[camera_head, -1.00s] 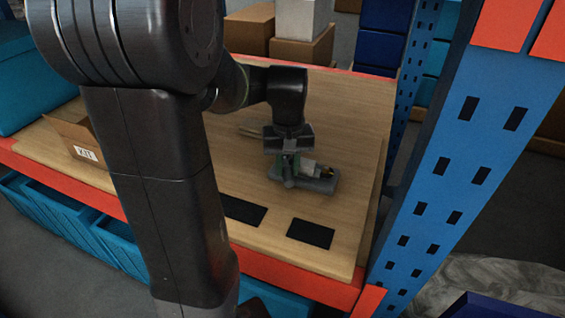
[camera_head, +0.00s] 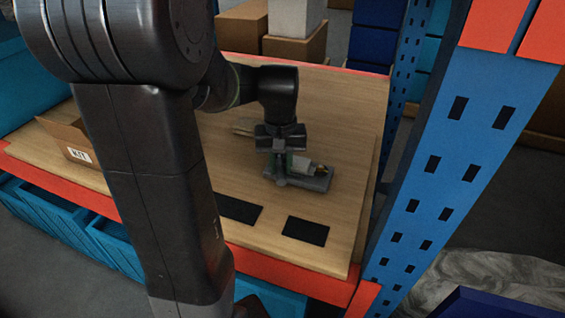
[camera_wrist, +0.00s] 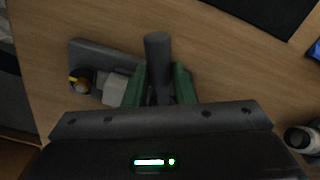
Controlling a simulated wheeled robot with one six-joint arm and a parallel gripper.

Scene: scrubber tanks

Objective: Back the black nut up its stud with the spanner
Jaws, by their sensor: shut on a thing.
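A grey block-like fixture (camera_head: 318,184) lies on the wooden bench top, below and right of my gripper (camera_head: 281,160). It also shows in the wrist view (camera_wrist: 90,50). At its left end there sits a small round black part with yellow on it (camera_wrist: 80,80), seemingly the black nut on its stud. A pale grey block (camera_wrist: 114,90) sits between it and my fingers. My green fingers (camera_wrist: 160,82) are shut on a dark grey rod (camera_wrist: 158,52), seemingly the spanner's handle. The spanner's jaw is hidden, so I cannot tell whether it is on the nut.
Two black pads (camera_head: 305,229) lie near the bench's front edge. An open cardboard box (camera_head: 68,140) stands at the left. A blue rack post (camera_head: 450,160) rises at the right. A white-and-black round object (camera_wrist: 300,138) lies at the wrist view's right edge. Bare wood (camera_head: 345,110) lies behind the fixture.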

